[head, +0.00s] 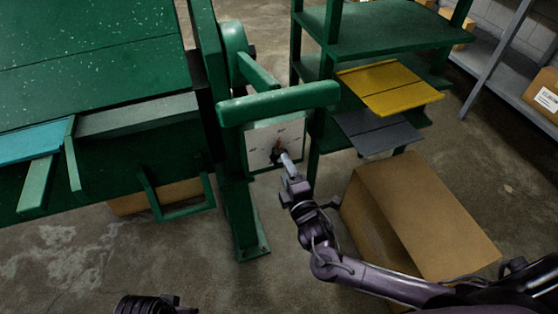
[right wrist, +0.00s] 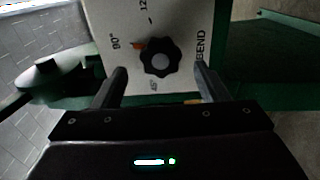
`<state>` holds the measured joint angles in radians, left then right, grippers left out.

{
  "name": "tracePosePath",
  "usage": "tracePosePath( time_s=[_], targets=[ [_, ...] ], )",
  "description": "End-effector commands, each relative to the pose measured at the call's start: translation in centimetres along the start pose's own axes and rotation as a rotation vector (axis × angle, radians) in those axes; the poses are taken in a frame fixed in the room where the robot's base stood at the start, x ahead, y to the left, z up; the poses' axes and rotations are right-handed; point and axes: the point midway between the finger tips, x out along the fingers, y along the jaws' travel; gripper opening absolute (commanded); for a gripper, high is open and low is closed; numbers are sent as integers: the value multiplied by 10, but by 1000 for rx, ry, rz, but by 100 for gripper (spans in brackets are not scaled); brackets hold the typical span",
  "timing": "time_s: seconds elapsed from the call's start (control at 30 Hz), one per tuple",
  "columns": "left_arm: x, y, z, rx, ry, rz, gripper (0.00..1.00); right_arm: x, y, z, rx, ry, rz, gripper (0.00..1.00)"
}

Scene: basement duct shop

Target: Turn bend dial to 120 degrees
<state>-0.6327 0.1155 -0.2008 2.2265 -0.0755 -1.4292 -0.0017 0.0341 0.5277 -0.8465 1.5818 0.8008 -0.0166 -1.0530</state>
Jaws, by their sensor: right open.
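The bend dial is a black lobed knob (right wrist: 160,58) with a grey centre, on a white panel (right wrist: 185,18) marked BEND. Its scale shows 45°, 90° and a partly hidden number starting with 12. A small orange mark lies at the knob's edge, between 90° and that number. In the head view the panel (head: 258,146) is on the green machine, under a green bar. My right gripper (right wrist: 161,68) is open, with one finger on each side of the knob in its wrist view. Contact cannot be told. My left gripper is not clearly visible.
The green bar (head: 280,102) crosses just above the panel. A cardboard box (head: 430,215) stands beside my right forearm. A green shelf holds yellow (head: 390,87) and grey sheets at right. Open concrete floor lies at lower left.

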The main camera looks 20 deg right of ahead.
Motion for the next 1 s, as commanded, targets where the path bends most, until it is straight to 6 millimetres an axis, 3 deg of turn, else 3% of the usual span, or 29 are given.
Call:
tracePosePath(
  time_s=[0.3, 0.7, 1.0],
  targets=[
    [8, 9, -8, 22, 65, 14, 36, 50, -1, 0, 2, -1, 0, 67],
    [8, 11, -10, 27, 84, 18, 36, 60, -1, 0, 3, -1, -4, 67],
    [8, 11, -10, 26, 83, 18, 36, 60, -1, 0, 3, -1, -4, 30]
  ],
)
